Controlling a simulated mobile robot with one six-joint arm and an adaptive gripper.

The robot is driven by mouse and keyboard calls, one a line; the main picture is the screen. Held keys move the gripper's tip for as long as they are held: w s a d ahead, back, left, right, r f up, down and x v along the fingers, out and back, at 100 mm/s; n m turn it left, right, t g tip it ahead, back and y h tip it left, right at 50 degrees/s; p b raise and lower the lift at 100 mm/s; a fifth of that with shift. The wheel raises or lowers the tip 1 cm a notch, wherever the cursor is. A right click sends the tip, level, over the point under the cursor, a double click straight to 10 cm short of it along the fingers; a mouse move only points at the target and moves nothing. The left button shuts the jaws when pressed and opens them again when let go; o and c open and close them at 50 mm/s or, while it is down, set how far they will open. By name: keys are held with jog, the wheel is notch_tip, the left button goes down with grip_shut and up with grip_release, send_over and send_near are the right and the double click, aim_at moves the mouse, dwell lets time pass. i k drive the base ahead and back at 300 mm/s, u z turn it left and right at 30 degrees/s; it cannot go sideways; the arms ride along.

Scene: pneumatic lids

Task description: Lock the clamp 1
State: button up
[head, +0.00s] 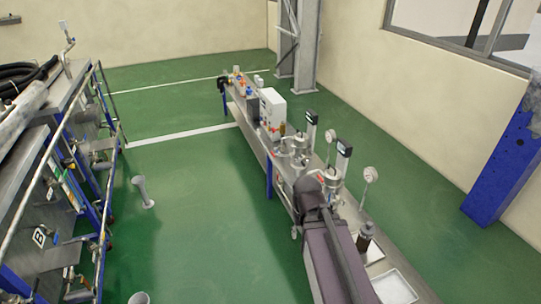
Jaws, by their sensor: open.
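Two metal vessels with lids stand on the long steel bench (258,137). The farther vessel (300,146) shows clear of my arm. The nearer vessel (333,180) stands close to the right of my arm's far end. Small red parts show beside the vessels. I cannot tell which part is clamp 1 or whether it is locked. My dark arm reaches along the bench from the bottom of the view to the vessels. The gripper's fingers are hidden behind my arm, so I cannot see whether they touch anything.
Black display posts (343,157) and round gauges (370,174) rise beside the vessels. A white control box (271,110) stands farther along the bench, and a white tray (394,288) lies at its near end. A railed rack (60,150) stands left. Green floor between is mostly clear.

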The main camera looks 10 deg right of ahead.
aim_at(278, 154)
jog(key=z, duration=0.05)
jog(key=k, duration=0.65)
jog(key=u, duration=0.3)
jog(key=i, duration=1.7)
jog(key=z, duration=0.35)
